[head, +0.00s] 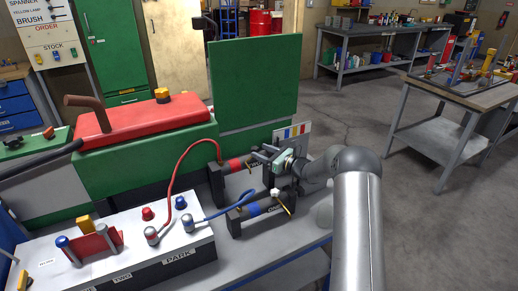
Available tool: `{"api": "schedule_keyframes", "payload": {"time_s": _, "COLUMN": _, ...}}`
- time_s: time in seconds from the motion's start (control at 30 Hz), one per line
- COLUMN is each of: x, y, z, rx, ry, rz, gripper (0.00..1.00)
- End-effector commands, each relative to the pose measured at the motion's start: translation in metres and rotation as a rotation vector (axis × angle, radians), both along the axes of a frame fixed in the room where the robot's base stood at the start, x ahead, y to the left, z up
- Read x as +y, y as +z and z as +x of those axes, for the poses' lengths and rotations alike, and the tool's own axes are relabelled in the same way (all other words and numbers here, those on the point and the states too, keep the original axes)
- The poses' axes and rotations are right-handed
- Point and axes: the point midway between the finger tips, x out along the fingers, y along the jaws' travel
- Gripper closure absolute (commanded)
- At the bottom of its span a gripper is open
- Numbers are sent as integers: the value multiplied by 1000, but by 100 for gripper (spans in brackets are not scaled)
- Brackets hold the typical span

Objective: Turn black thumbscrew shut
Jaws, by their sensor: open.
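My gripper (262,156) is open, with its fingers pointing left over the right part of the back black frame with a red cylinder (234,165). A front black frame with a blue cylinder (252,210) stands nearer. A small white knob (276,193) shows just below my gripper, by the right end of the front frame. I cannot make out a black thumbscrew; it may be hidden by my gripper or too small to tell. I see nothing held between the fingers, and cannot tell whether they touch the back frame.
A red hose (180,163) and a blue hose (220,214) run from the white-topped box (130,250) to the frames. A green panel (255,85) stands behind. A small card with coloured marks (292,133) is close behind my gripper. The grey bench (285,250) is clear in front.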

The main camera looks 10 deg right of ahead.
Motion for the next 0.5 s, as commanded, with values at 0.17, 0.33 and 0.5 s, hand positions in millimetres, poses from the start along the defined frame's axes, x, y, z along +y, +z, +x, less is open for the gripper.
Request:
{"api": "schedule_keyframes", "payload": {"time_s": 0.17, "x": 12, "y": 0, "z": 13, "rx": 1, "ry": 0, "rz": -2, "gripper": 48}}
{"api": "schedule_keyframes", "payload": {"time_s": 0.33, "x": 15, "y": 0, "z": 16, "rx": 1, "ry": 0, "rz": -1, "gripper": 48}}
{"api": "schedule_keyframes", "payload": {"time_s": 0.5, "x": 15, "y": 0, "z": 16, "rx": 1, "ry": 0, "rz": -1, "gripper": 48}}
